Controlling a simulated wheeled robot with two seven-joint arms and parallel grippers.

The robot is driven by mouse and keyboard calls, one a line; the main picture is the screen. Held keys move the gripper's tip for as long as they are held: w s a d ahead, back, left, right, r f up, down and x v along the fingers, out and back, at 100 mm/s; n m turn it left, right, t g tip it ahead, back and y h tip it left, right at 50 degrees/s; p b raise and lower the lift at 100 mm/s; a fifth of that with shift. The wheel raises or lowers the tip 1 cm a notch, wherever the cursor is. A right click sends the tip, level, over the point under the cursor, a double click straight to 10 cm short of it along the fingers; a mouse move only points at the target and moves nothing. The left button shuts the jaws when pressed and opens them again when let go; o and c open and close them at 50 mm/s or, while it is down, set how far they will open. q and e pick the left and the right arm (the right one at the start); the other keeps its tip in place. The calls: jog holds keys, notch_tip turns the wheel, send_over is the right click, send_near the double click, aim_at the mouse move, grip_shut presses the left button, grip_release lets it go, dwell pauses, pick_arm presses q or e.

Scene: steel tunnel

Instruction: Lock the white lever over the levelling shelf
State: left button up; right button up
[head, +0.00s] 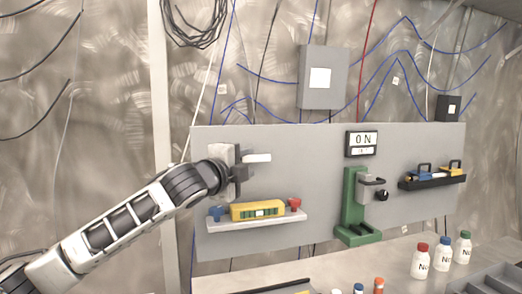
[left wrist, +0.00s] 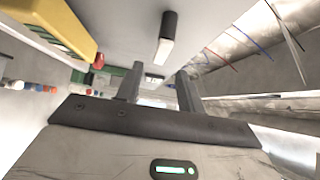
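The white lever (head: 257,158) is on the grey wall panel above the levelling shelf (head: 285,219). It sticks out to the right, roughly level, in the head view. In the left wrist view the lever (left wrist: 160,51) shows with a dark base, beyond the fingers. On the shelf are a yellow spirit level (head: 257,210), a blue knob (head: 215,212) and a red knob (head: 295,203). My left gripper (head: 246,169) is close to the lever's left end and partly hides its mount. Its two fingers are apart in the left wrist view (left wrist: 158,88), with nothing seen held. My right gripper is out of view.
A green stand (head: 352,208) is right of the shelf, below an ON sign (head: 362,143). A dark rack (head: 433,183) hangs further right. Bottles (head: 421,262) stand on the bench at lower right. The panel between lever and sign is bare.

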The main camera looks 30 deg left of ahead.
aim_at(259, 159)
pick_arm(q)
jog(key=w, duration=0.2)
jog(key=w+p, duration=0.1)
jog(key=w, duration=0.2)
jog(key=w+p, duration=0.1)
jog(key=w, duration=0.1)
jog(key=shift+w+a, duration=0.2)
jog(key=shift+a, duration=0.1)
grip_shut()
